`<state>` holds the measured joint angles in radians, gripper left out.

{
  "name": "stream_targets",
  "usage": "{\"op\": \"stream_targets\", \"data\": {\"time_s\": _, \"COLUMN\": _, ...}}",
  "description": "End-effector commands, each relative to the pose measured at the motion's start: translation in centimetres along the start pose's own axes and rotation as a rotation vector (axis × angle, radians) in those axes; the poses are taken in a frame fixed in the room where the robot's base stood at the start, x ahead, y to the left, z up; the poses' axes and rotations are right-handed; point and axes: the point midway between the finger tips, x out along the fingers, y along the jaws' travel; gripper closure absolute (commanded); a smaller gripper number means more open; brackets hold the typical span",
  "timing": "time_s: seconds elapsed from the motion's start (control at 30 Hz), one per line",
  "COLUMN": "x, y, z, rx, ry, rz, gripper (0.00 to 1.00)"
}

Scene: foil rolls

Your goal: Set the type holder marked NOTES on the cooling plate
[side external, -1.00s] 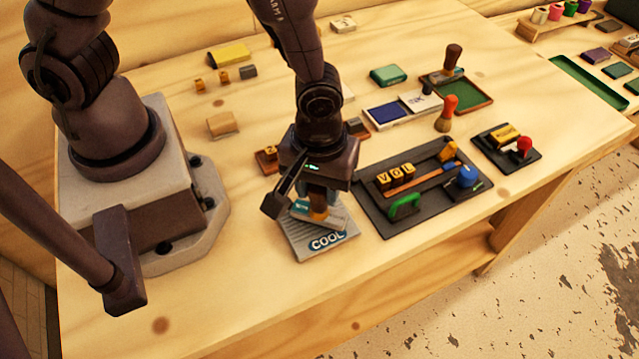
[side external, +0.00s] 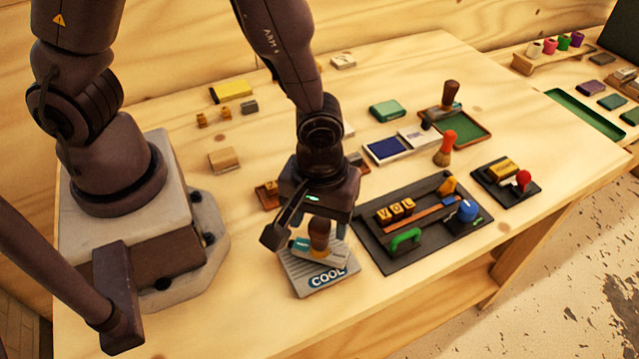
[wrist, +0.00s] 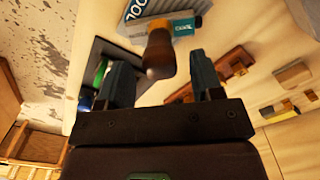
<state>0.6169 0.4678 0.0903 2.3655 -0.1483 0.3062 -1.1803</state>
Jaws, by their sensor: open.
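The cooling plate (side external: 300,279), grey and ribbed with a blue COOL label, lies on the bench; part of it shows in the wrist view (wrist: 137,12). A type holder (side external: 326,254) with a grey body, a teal label end and a brown wooden handle rests on it, handle up. The holder also shows in the wrist view (wrist: 158,55). Its label is too small to read surely. My gripper (side external: 312,215) is open just above the holder. In the wrist view my gripper's fingers (wrist: 161,75) stand apart on either side of the handle's top, with gaps.
A dark tray (side external: 375,245) with VOL type blocks, a green handle and a blue knob lies right of the plate. A blue ink pad (side external: 384,149), a red-handled tool (side external: 446,150) and a small black stand (side external: 495,190) are beyond. The bench front is clear.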

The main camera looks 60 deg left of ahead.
Motion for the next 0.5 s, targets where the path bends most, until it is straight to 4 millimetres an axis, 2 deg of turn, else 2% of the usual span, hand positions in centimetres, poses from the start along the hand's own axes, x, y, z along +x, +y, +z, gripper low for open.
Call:
{"op": "stream_targets", "data": {"time_s": 0.3, "x": -6.5, "y": 0.1, "z": 0.1, "rx": 0.001, "ry": 0.0, "rz": 0.009, "gripper": 0.4}}
{"op": "stream_targets", "data": {"time_s": 0.5, "x": -9.5, "y": 0.1, "z": 0.1, "rx": 0.001, "ry": -0.001, "rz": 0.004, "gripper": 0.4}}
